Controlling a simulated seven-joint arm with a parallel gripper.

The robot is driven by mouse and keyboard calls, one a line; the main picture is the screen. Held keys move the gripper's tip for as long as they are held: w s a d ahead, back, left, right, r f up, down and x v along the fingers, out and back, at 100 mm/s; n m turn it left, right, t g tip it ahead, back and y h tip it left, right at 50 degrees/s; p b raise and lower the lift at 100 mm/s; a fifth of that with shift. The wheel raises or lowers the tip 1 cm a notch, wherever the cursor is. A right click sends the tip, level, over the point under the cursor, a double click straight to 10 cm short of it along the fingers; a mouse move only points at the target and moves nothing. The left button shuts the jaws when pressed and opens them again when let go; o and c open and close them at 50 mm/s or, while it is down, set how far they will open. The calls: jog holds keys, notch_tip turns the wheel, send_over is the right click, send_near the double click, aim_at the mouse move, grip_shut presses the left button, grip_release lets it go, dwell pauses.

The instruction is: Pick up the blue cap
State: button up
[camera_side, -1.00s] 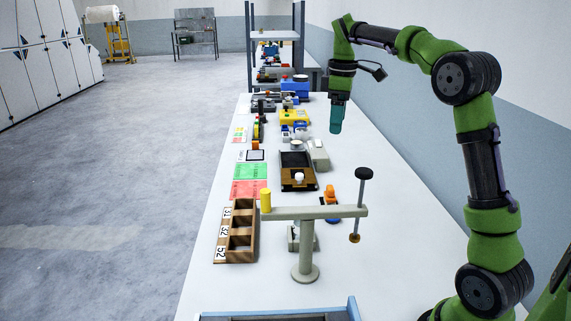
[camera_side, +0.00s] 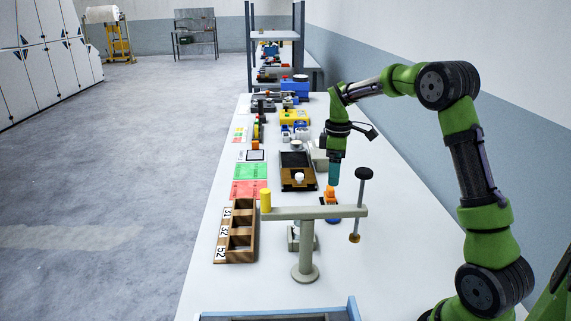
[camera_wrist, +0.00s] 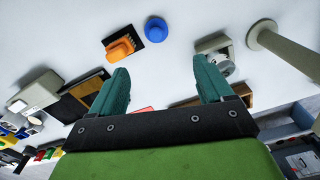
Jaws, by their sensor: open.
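The blue cap (camera_wrist: 156,29) shows in the wrist view as a round blue piece lying on the white table, beside an orange part on a black plate (camera_wrist: 123,45). In the side view only a bit of blue (camera_side: 333,219) shows at the orange part (camera_side: 331,196), partly behind the stand's crossbar. My gripper (camera_side: 334,185) points down with its teal fingers just above and behind the orange part. In the wrist view its fingers (camera_wrist: 164,84) are wide apart with nothing between them, and the blue cap is beyond the fingertips.
A grey stand (camera_side: 305,262) with a crossbar and a black-knobbed rod (camera_side: 363,174) stands close in front. A wooden numbered rack (camera_side: 244,215) lies to the left. A dark tray with a white knob (camera_side: 298,158) is beside my gripper. The right strip of table is clear.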

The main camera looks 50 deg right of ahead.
notch_tip(320, 180, down, 8)
jog(key=shift+f, duration=0.25)
jog(key=shift+d+f, duration=0.2)
jog(key=shift+f, duration=1.15)
jog(key=shift+d+f, duration=0.15)
jog(key=shift+f, duration=1.15)
jog(key=c, duration=1.1)
